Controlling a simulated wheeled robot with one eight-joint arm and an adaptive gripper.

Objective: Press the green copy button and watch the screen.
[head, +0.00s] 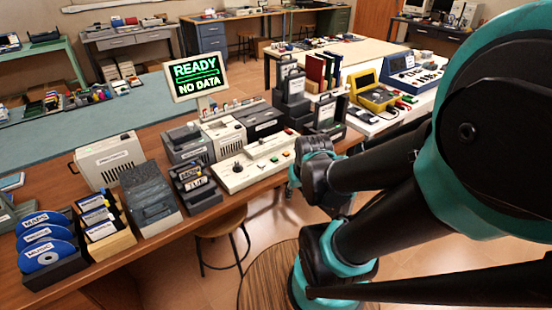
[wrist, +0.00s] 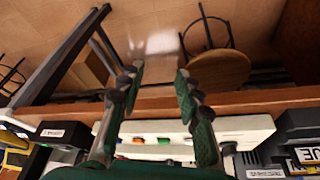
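The screen (head: 197,77) stands at the back of the wooden bench in the head view and reads "READY" and "NO DATA" in green letters. In front of it is a cream control panel (head: 235,180) with a dark knob and small coloured buttons. The green button (head: 286,154) is small near the panel's right end. In the wrist view the panel (wrist: 240,125) lies low in the picture, with the green button (wrist: 164,141) beside an orange one. My gripper (wrist: 160,76) is open and empty, its fingers apart. In the head view my wrist is just right of the panel.
Dark cases (head: 292,92) stand right of the panel, and a grey box (head: 150,203) and disc racks (head: 48,250) to its left. A round stool (head: 221,222) stands at the bench's front edge. The floor in front of the bench is otherwise mostly open.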

